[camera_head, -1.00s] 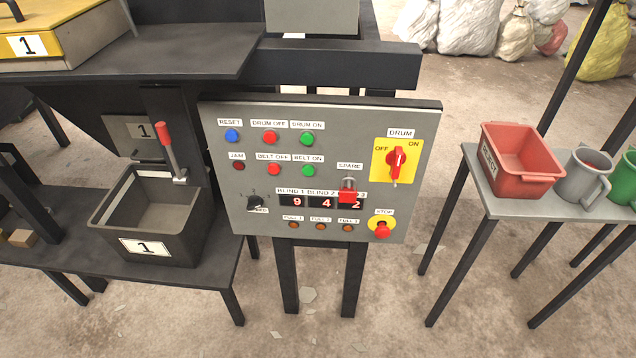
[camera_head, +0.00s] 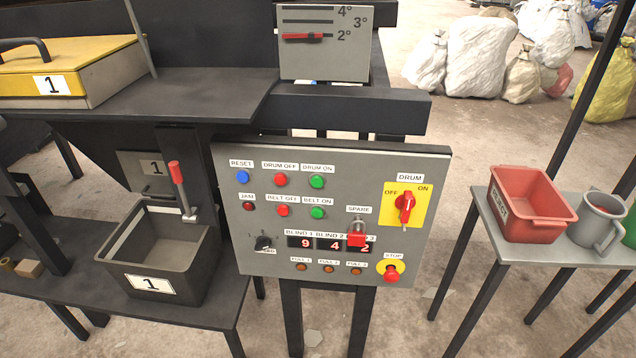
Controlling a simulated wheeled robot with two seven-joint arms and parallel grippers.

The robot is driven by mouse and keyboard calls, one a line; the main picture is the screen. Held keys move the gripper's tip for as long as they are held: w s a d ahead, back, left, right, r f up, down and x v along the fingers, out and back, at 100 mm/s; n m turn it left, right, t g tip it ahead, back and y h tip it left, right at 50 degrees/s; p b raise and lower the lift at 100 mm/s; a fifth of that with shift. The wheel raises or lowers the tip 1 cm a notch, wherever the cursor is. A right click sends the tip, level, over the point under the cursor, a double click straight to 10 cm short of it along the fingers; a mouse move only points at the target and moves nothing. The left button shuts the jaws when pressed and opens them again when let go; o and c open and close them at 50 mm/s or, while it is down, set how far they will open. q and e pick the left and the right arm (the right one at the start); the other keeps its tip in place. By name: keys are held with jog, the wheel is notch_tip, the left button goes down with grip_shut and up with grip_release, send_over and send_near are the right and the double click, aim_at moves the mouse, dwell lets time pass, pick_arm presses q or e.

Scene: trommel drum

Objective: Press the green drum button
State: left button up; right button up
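The green drum button (camera_head: 317,182) sits in the top row of the grey control panel (camera_head: 330,228), under the label DRUM ON. The red DRUM OFF button (camera_head: 280,180) is just left of it. A second green button (camera_head: 317,212), labelled BELT ON, is directly below. The red drum switch (camera_head: 406,207) on its yellow plate is at the panel's right, between OFF and ON marks. Neither of my grippers shows in the head view.
A red padlock-like piece (camera_head: 357,236) hangs at the SPARE switch. A red stop button (camera_head: 391,274) is at lower right. A black bin (camera_head: 165,255) marked 1 stands left. A red crate (camera_head: 530,205) and grey mug (camera_head: 597,222) stand on a right-hand table. Air before the panel is clear.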

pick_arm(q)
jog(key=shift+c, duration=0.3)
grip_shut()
